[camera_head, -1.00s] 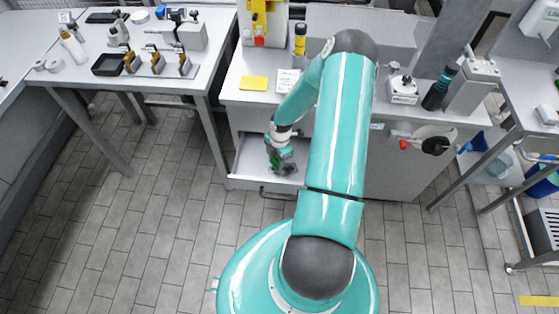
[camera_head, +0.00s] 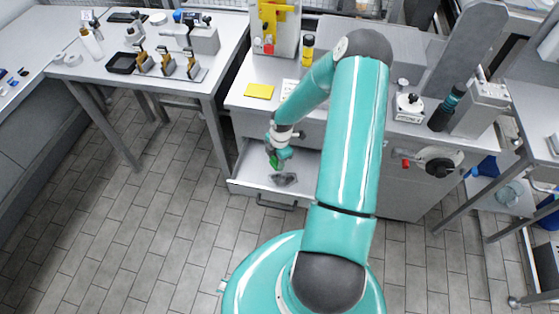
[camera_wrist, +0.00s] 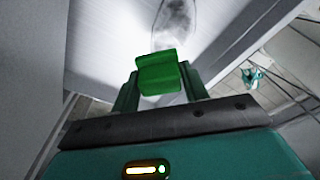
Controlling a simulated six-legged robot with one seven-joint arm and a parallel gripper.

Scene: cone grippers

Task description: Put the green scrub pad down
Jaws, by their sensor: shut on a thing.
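The green scrub pad (camera_wrist: 158,73) is between the two fingers of my gripper (camera_wrist: 160,85) in the wrist view. The gripper is shut on it. In the head view my gripper (camera_head: 276,158) is over the left part of an open drawer (camera_head: 252,180), and the green pad (camera_head: 274,163) shows as a small patch at its fingertips. Whether the pad touches the drawer floor I cannot tell. A dark grey crumpled thing (camera_head: 285,179) lies in the drawer just right of and nearer than the gripper; a blurred grey patch also shows ahead of the pad in the wrist view.
The drawer's front edge and handle (camera_head: 276,203) face me. The counter above holds a yellow pad (camera_head: 259,91), a yellow bottle (camera_head: 307,48) and a white device (camera_head: 408,107). A table (camera_head: 150,75) with tools stands at left. The tiled floor in front is clear.

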